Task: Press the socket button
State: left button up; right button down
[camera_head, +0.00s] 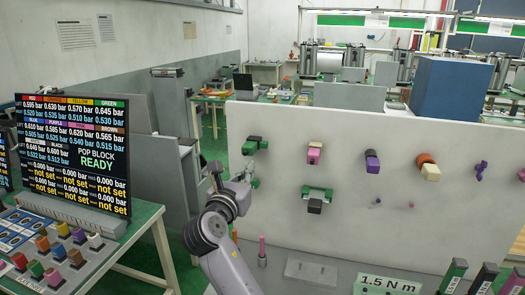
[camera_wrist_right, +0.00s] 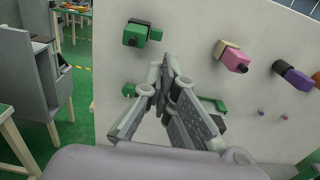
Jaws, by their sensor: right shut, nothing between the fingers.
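A pale upright panel (camera_head: 370,125) carries a row of coloured pieces. A green and black piece (camera_head: 255,145) is at its upper left. A wide green bracket with a dark block (camera_head: 316,199) is lower down. None of these is clearly marked as the socket button, so I cannot tell which it is. My right gripper (camera_wrist_right: 166,72) is shut and empty in front of the panel's left part. In the right wrist view its fingers hide part of the green parts behind them; I cannot tell whether they touch. My left gripper is not in view.
A display reading "POP BLOCK READY" (camera_head: 95,158) stands on the left bench, behind a tray of coloured blocks (camera_head: 60,255). Pink-yellow (camera_head: 314,153), purple-black (camera_head: 372,161) and orange-cream (camera_head: 428,168) pieces stick out of the panel. A "1.5 N m" sign (camera_head: 388,284) is at the bottom.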

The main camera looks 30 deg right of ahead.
aim_at(265, 146)
jog(key=p+x, duration=0.4)
jog(key=x, duration=0.9)
jog(key=shift+w+d, duration=0.35)
